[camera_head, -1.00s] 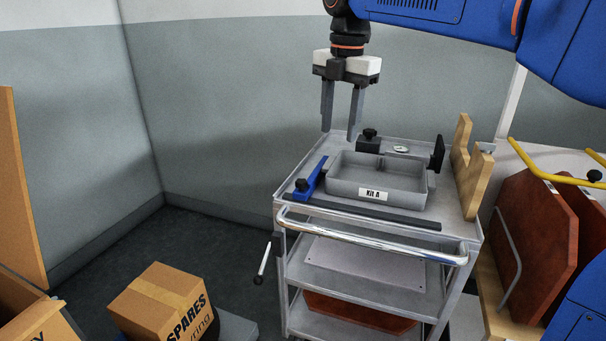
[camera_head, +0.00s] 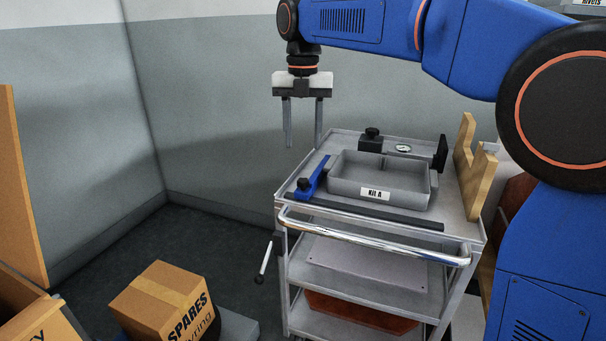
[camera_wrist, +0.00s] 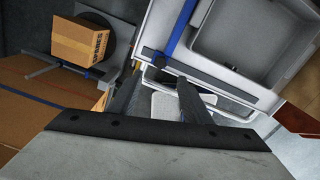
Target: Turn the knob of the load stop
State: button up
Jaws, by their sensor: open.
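A blue bar (camera_head: 317,176) lies along the left side of the cart top, with a black knob (camera_head: 302,184) at its near end. A black block (camera_head: 370,145) with a black knob (camera_head: 372,133) on top stands behind the grey tray. I cannot tell from the pictures which one is the load stop. My gripper (camera_head: 304,145) is open and empty, pointing down, above the cart's back left corner and apart from both knobs. In the wrist view the blue bar (camera_wrist: 179,30) lies beyond my open fingers (camera_wrist: 160,78).
The grey Kit A tray (camera_head: 400,194) sits mid-cart, with a dark rail (camera_head: 375,213) in front. A black plate (camera_head: 441,153) and a notched wooden stand (camera_head: 470,170) are at the right. A chrome handle (camera_head: 370,243) fronts the cart (camera_head: 460,226). A SPARES box (camera_head: 165,305) stands lower left.

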aim_at(303, 180)
notch_tip(303, 180, down, 10)
jog(key=shift+f, duration=0.25)
dwell(0.3)
jog(key=c, duration=1)
